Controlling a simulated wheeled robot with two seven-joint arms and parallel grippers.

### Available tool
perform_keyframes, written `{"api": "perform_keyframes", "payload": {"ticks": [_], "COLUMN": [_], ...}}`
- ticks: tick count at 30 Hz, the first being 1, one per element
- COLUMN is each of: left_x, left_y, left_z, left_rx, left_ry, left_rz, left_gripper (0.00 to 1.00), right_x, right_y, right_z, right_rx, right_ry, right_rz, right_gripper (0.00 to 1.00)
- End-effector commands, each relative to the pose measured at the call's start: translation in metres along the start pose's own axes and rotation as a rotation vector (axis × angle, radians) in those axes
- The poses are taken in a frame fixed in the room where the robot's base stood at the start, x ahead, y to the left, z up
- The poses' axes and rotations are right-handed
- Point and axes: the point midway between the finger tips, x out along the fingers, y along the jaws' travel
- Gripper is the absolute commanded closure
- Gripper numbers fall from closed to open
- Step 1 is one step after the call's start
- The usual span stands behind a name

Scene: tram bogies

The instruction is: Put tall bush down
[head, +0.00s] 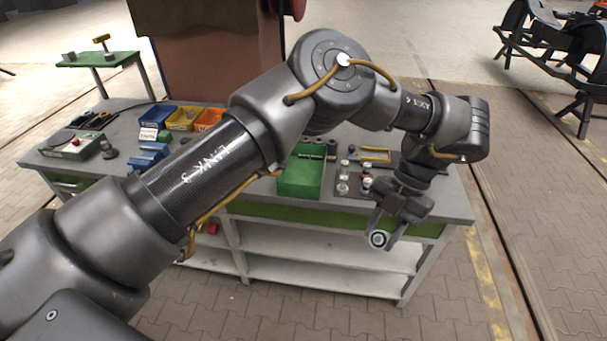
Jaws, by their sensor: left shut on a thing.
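My left arm crosses the view from the lower left. Its gripper (388,227) hangs at the bench's front edge, right of the middle, with its fingers pointing down. It is shut on a small round piece (378,240), taken to be the tall bush. The piece shows a pale ring with a dark centre toward me, in front of the bench edge in the picture. The fingers hide part of it, so its height cannot be told. My right gripper is not in view.
On the grey workbench (455,203), a green bin (300,178) stands left of a dark mat with several small cylindrical parts (343,178). Blue (160,116), yellow (183,119) and orange bins (209,119) stand farther left. A small green table (98,59) stands behind. A dark bogie frame (550,45) stands back right.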

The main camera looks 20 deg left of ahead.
Motion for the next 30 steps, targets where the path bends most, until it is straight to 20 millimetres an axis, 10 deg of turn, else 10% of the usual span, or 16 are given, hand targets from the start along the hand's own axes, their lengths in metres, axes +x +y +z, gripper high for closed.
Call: {"api": "perform_keyframes", "payload": {"ticks": [30], "left_x": [0.000], "left_y": [0.173], "left_z": [0.030], "left_rx": [-1.662], "left_ry": [0.186], "left_rz": [-1.138], "left_gripper": [1.00], "right_x": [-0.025], "right_y": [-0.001], "right_z": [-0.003], "right_rx": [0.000], "right_ry": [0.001], "right_rz": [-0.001], "right_gripper": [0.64]}}
